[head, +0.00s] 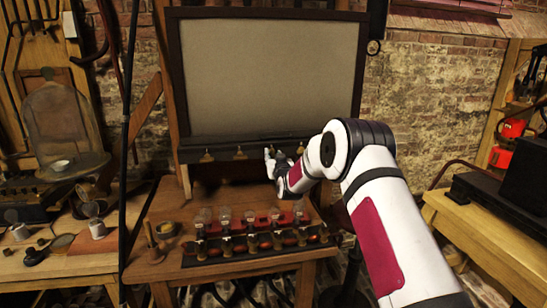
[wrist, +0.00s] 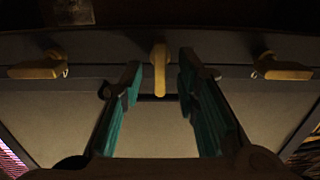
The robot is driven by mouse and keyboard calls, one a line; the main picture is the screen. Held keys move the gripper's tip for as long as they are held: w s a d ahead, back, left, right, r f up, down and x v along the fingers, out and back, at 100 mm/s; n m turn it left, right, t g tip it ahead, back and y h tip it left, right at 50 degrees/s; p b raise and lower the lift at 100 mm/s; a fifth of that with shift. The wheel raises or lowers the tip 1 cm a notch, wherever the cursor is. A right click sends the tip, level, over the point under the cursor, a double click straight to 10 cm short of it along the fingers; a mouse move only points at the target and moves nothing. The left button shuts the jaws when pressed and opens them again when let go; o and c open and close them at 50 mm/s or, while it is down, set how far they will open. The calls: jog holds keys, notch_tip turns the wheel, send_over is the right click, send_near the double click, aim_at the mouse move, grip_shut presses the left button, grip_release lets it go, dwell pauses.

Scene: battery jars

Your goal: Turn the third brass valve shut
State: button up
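A row of small brass valves runs along the dark rail under the grey board. In the head view I see one at the left (head: 207,156) and one right of it (head: 240,154). My gripper (head: 270,160) is at the rail by the third place from the left and partly hides the valve there. In the wrist view the middle brass valve (wrist: 159,70) has its handle upright in the picture, between my open fingers (wrist: 160,84), with a gap on each side. The left valve (wrist: 36,69) and right valve (wrist: 283,69) have handles lying sideways.
The grey board (head: 265,75) stands on a wooden bench (head: 160,265). A rack of several glass jars (head: 225,215) with red and brass parts sits on the bench below my gripper. A glass bell jar (head: 60,120) stands at left; another wooden table (head: 480,235) is at right.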

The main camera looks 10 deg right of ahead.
jog(key=shift+w, duration=0.25)
grip_shut()
jog(key=shift+m, duration=0.3)
jog(key=m+b, duration=0.2)
jog(key=m, duration=0.3)
jog(key=m+b, duration=0.3)
jog(key=m, duration=0.3)
jog(key=m+b, duration=0.3)
jog(key=m, duration=0.3)
jog(key=shift+d+f, duration=0.3)
jog(key=shift+f, duration=0.05)
jog(key=shift+m, duration=0.3)
